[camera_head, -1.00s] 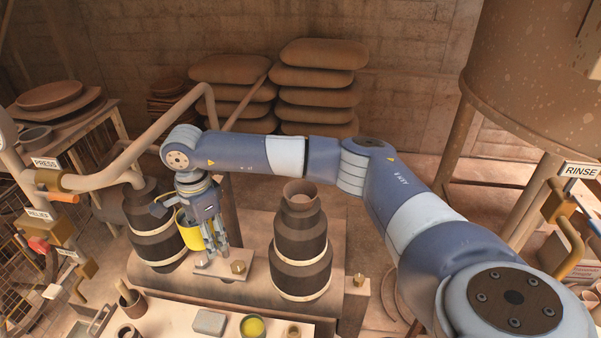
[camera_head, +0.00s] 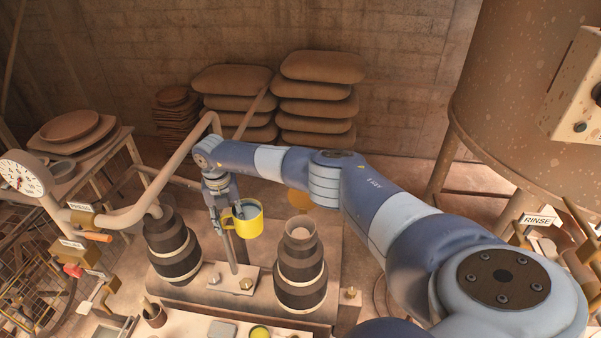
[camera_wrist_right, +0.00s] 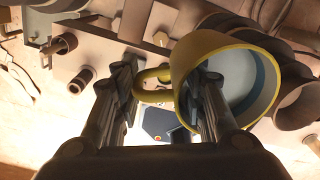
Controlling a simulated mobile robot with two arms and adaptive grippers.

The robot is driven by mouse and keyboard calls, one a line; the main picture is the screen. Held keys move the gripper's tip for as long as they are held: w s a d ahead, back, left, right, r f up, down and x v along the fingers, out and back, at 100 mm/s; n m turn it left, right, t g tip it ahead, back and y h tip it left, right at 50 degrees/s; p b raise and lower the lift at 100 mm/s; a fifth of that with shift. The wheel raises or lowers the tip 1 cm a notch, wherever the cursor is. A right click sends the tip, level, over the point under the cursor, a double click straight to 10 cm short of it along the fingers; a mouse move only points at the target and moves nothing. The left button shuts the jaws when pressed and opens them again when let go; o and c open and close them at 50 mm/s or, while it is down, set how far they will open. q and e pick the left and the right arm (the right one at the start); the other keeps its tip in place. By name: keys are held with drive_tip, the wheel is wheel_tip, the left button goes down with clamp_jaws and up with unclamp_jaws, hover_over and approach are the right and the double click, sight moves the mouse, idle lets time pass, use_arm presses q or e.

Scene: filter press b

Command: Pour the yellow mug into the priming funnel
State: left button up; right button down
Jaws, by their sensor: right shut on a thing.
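The yellow mug (camera_head: 249,228) is held in the air by my right gripper (camera_head: 230,216), to the left of and behind the open top of the right dark pump body. It looks roughly upright. In the wrist view the fingers (camera_wrist_right: 165,95) are around its handle side, and one finger overlaps the opening of the mug (camera_wrist_right: 190,60). The mug's inside looks blue-grey; its contents cannot be told. The flared brown top (camera_head: 300,233) on the right pump body seems to be the priming funnel. The mug is apart from it. My left gripper is not in view.
A second dark pump body (camera_head: 172,248) stands left. A small plate with bolts (camera_head: 230,279) lies between the bodies. A pressure gauge (camera_head: 22,178), pipe and labelled valves are at left. A cup with yellow contents (camera_head: 259,333) stands at the bottom edge.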

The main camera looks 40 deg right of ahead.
drive_tip(key=d+r+m+p, duration=0.1)
drive_tip(key=m, duration=0.2)
drive_tip(key=shift+w+d+r+p, duration=0.1)
drive_tip(key=shift+d+r+p, duration=0.1)
drive_tip(key=shift+p, duration=0.1)
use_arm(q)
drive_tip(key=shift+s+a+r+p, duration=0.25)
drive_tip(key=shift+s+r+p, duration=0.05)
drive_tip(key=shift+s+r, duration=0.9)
use_arm(e)
drive_tip(key=shift+d+f+m, duration=0.15)
drive_tip(key=shift+d+m, duration=0.2)
drive_tip(key=shift+m, duration=0.45)
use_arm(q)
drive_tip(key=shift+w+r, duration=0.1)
